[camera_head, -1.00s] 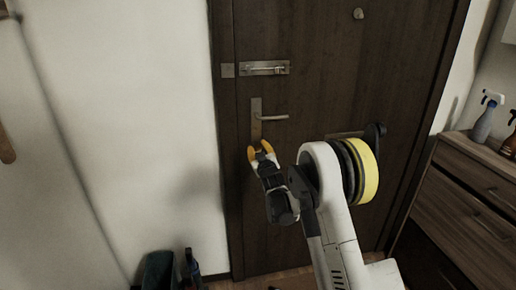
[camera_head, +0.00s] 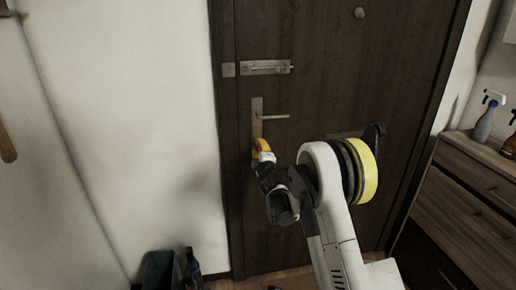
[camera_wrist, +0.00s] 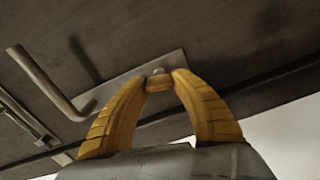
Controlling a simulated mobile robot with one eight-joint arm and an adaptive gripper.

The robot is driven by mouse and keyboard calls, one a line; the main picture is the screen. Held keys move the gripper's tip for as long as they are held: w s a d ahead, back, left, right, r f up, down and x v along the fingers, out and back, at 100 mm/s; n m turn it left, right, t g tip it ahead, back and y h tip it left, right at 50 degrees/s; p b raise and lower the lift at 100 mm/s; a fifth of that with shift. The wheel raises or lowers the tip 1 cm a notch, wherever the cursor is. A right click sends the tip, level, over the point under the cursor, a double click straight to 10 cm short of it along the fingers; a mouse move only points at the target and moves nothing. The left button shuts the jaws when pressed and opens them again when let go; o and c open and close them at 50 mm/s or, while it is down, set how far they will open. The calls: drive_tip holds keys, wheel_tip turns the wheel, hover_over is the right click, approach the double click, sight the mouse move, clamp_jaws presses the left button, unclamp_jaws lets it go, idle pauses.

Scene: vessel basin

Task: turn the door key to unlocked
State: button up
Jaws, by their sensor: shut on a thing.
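The dark wooden door (camera_head: 325,70) is shut and carries a metal lock plate (camera_head: 257,104) with a lever handle (camera_head: 273,117). My gripper (camera_head: 262,146) is at the lower end of that plate. In the wrist view its yellow fingers (camera_wrist: 159,81) are shut on a small yellowish piece, the door key (camera_wrist: 159,85), in front of the plate (camera_wrist: 125,85). The fingers hide most of the key, so its exact angle cannot be told. The handle also shows in the wrist view (camera_wrist: 45,85), left of the fingers.
A slide bolt (camera_head: 265,68) sits on the door above the handle. A wooden cabinet (camera_head: 480,190) with a spray bottle (camera_head: 486,120) stands at the right. A dark bottle (camera_head: 192,265) stands on the floor at the left. White wall is left of the door.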

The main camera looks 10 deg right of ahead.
drive_tip(key=shift+n, duration=1.2)
drive_tip(key=o, duration=1.2)
drive_tip(key=shift+d, duration=0.1)
drive_tip(key=s, duration=1.2)
